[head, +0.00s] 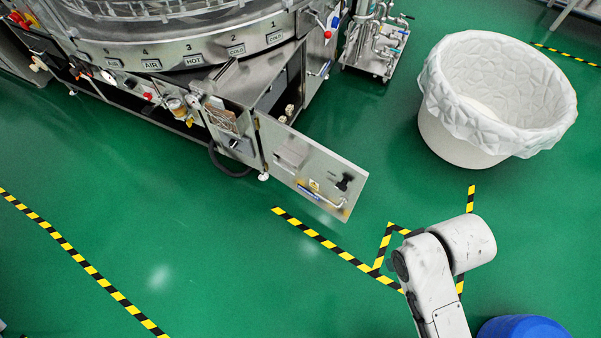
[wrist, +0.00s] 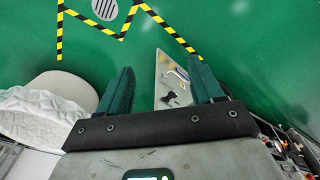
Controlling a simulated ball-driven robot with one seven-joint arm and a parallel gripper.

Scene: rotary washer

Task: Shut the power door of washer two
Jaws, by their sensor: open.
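The power door appears to be the flat metal door (head: 290,160) standing wide open from the front of the steel rotary washer (head: 190,50) in the head view. It is hinged at its left edge and has a black knob, a blue label and a curved handle (head: 325,199). In the wrist view the door (wrist: 161,96) shows beyond and between the fingers of my gripper (wrist: 161,75). My gripper is open and empty, with no visible contact. It is out of the head view; only my arm shows there.
A white lined bin (head: 465,150) stands at the right. A blue round object (head: 524,328) is at the lower right edge. Yellow-black tape (head: 330,245) marks the green floor, which is clear in front of the door.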

